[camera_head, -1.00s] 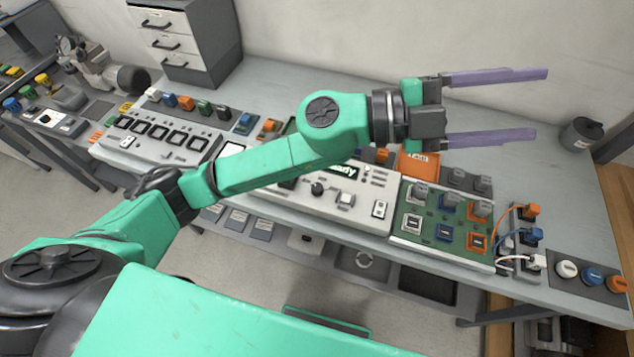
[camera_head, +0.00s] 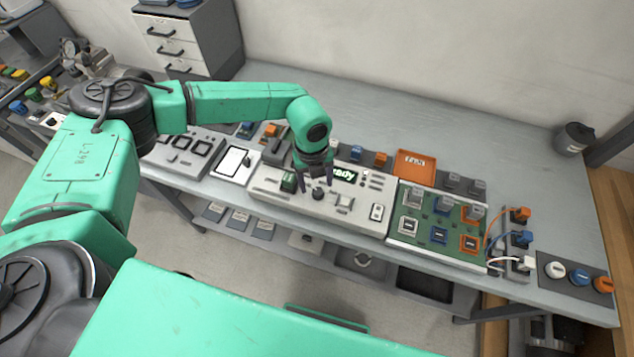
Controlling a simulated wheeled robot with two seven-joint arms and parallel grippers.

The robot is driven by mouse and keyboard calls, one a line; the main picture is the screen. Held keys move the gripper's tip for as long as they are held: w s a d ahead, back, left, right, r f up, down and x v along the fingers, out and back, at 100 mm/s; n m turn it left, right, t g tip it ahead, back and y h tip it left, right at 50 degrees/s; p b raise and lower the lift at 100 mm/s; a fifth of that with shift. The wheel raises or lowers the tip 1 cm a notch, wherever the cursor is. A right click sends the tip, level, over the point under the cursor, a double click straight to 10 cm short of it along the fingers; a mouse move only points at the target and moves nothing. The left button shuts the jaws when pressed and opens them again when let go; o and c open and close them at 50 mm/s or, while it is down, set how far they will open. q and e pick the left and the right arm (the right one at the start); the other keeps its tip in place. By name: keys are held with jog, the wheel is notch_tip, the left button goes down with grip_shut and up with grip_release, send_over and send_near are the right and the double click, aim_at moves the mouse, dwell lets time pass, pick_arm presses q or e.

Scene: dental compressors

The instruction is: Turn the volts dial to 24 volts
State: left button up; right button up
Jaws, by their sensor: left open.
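The grey-white device (camera_head: 355,213) with a lit "Ready" display (camera_head: 344,175) stands on the bench in the middle. A round black dial (camera_head: 318,194) is on its front panel, left of and below the display. Its markings are too small to read, so I cannot tell its setting. My left gripper (camera_head: 317,181) is open and points down over this panel. Its dark fingertips are just above the dial in the picture; I cannot tell whether they touch it. My right gripper is not in view.
A green board with several coloured blocks (camera_head: 437,240) lies to the right. An orange tray (camera_head: 414,166) lies behind it.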

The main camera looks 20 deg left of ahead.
aim_at(317, 191)
pick_arm(q)
notch_tip(317, 191, down, 3)
jog(key=shift+d+f, duration=0.15)
jog(key=shift+f, duration=0.05)
grip_shut()
